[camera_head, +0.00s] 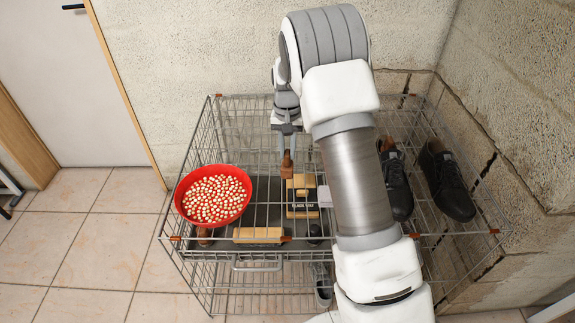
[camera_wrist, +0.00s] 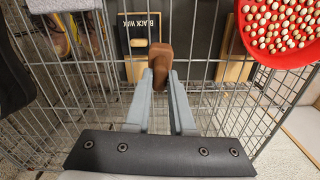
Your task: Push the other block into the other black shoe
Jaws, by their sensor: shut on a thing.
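My gripper (camera_head: 287,142) is shut on a brown wooden block (camera_head: 287,163), held over the wire rack near its middle. Two black shoes stand on the rack's right side: the left one (camera_head: 398,188), partly behind my arm, and the right one (camera_head: 450,187). Brown shows at both shoe openings; I cannot tell whether it is lining or a block.
A red bowl (camera_head: 183,200) of pale beans stands at the rack's left. A box labelled "BLACK WAX" (camera_wrist: 140,43) and a wooden brush (camera_head: 257,235) lie near the middle. The wire rack (camera_head: 232,125) has raised sides. A rough wall (camera_head: 515,100) borders the right.

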